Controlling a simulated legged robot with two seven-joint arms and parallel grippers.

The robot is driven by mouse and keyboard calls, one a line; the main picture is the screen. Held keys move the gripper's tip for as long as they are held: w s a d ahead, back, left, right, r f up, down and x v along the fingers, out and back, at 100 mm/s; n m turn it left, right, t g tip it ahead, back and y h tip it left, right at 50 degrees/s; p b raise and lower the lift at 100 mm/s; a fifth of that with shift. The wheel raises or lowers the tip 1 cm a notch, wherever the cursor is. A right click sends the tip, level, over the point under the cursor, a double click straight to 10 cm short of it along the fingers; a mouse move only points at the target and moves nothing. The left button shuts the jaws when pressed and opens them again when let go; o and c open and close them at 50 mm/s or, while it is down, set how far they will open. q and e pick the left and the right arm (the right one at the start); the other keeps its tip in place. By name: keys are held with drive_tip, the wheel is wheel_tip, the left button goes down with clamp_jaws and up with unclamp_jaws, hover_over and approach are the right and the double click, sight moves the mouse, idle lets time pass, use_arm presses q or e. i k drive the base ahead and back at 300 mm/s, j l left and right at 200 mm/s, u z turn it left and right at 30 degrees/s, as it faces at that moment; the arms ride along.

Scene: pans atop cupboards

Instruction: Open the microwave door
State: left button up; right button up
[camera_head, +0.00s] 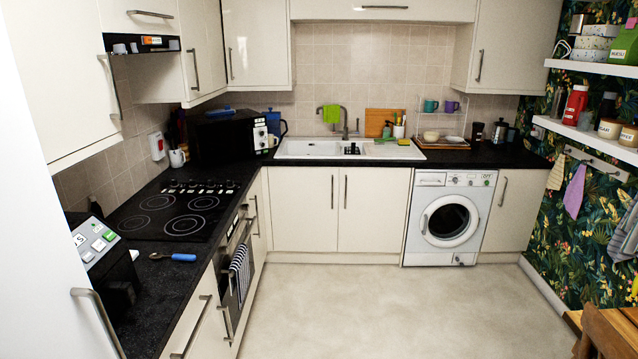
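The microwave (222,138) is a black box in the far left corner of the counter. Its light control panel (260,134) with dark knobs is at its right end. The door looks shut, but its front is seen at a slant and is dark, so its edges and handle are hard to make out. Neither of my grippers shows in the head view.
The sink (340,149) is further right. The floor (375,310) is clear.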

sight(223, 141)
drive_tip(key=i, duration=1.25)
drive_tip(key=i+u, duration=0.1)
drive_tip(key=i, duration=1.1)
drive_tip(key=l, duration=0.1)
